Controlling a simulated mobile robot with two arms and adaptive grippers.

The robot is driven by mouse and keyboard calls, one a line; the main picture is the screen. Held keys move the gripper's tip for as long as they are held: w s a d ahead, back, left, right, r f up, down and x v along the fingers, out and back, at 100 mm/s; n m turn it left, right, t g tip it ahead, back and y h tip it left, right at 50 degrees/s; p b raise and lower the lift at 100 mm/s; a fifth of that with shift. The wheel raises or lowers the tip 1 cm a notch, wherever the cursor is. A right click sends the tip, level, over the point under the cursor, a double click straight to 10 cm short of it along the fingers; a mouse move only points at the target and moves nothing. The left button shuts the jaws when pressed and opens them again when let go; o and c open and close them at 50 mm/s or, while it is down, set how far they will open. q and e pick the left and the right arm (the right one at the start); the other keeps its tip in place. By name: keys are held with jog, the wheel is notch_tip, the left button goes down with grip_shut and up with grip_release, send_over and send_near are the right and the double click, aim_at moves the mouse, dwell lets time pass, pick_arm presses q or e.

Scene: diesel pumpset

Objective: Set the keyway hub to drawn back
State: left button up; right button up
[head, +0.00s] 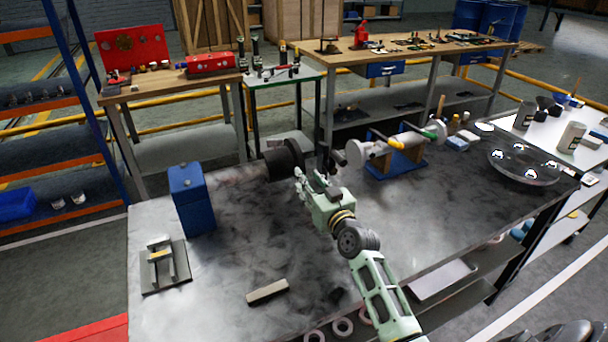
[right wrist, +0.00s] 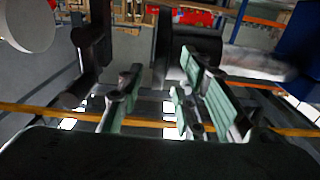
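A thick black cylindrical hub (head: 284,160), probably the keyway hub, sits at the end of a dull shaft running from beside the blue housing (head: 190,198). It shows in the right wrist view as a dark cylinder (right wrist: 197,42), beyond the right finger. My right gripper (head: 316,178) is just right of and slightly below this hub in the head view. Its green fingers (right wrist: 155,92) are spread apart, with nothing visibly held between them. I cannot tell whether a finger touches the hub. My left gripper is not in view.
Right of the hub stands a grey pump shaft assembly (head: 378,150) on a blue pedestal (head: 396,166), with dark parts (head: 338,157) facing the hub. A small fixture (head: 160,262) and a grey bar (head: 267,292) lie on the bench (head: 225,275). The front middle is mostly clear.

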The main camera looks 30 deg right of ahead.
aim_at(280, 164)
jog(key=shift+w+d+f, duration=0.15)
jog(key=shift+w, duration=1.8)
jog(key=c, duration=0.5)
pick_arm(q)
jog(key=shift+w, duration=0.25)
pick_arm(e)
grip_shut()
